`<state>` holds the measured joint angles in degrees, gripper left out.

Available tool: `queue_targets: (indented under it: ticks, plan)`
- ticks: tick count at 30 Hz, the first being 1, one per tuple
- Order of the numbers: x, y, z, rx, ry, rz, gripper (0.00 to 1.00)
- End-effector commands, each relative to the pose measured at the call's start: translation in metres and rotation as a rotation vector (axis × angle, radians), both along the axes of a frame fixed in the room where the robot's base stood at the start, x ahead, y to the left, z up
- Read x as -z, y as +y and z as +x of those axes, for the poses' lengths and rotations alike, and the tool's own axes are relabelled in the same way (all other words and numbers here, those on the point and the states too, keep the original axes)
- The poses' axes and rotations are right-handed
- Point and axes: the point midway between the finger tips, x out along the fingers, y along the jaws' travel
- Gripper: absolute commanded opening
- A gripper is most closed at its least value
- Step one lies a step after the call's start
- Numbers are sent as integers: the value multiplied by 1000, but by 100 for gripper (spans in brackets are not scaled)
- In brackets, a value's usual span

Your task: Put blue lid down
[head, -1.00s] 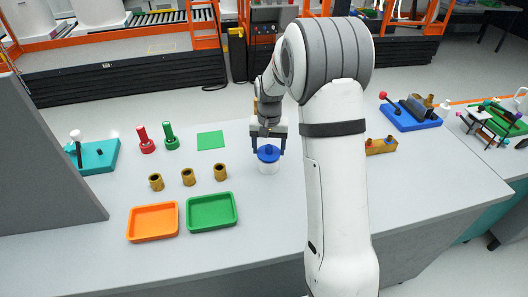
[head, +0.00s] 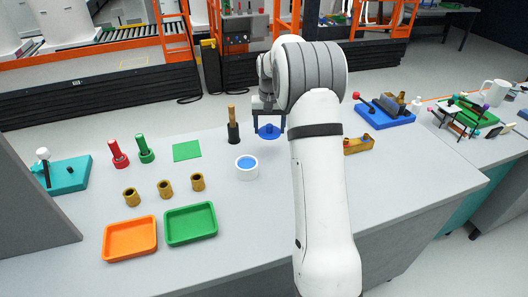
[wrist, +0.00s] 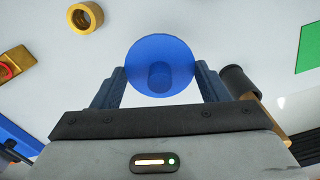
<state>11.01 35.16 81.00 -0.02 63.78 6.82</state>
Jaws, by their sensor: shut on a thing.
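The blue lid (head: 269,132) is a round disc with a knob on top. My gripper (head: 268,124) is shut on it, beyond and right of the white jar. The white jar (head: 247,175) stands uncovered on the table, with blue inside.
A black holder with a wooden handle (head: 233,130) stands close left of the lid. A brass block (head: 358,145) is to the right. A green square (head: 187,151), brass cups (head: 165,190) and two trays (head: 190,224) lie left. The grey table (head: 285,190) is clear right of the jar.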

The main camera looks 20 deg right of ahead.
Motion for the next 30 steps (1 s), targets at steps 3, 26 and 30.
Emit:
queue_targets:
  ticks: [3,26,30]
  plan:
    - [24,0,-1,0,5,1,46]
    - [83,1,-1,0,1,0,46]
    - [86,1,-1,0,1,0,70]
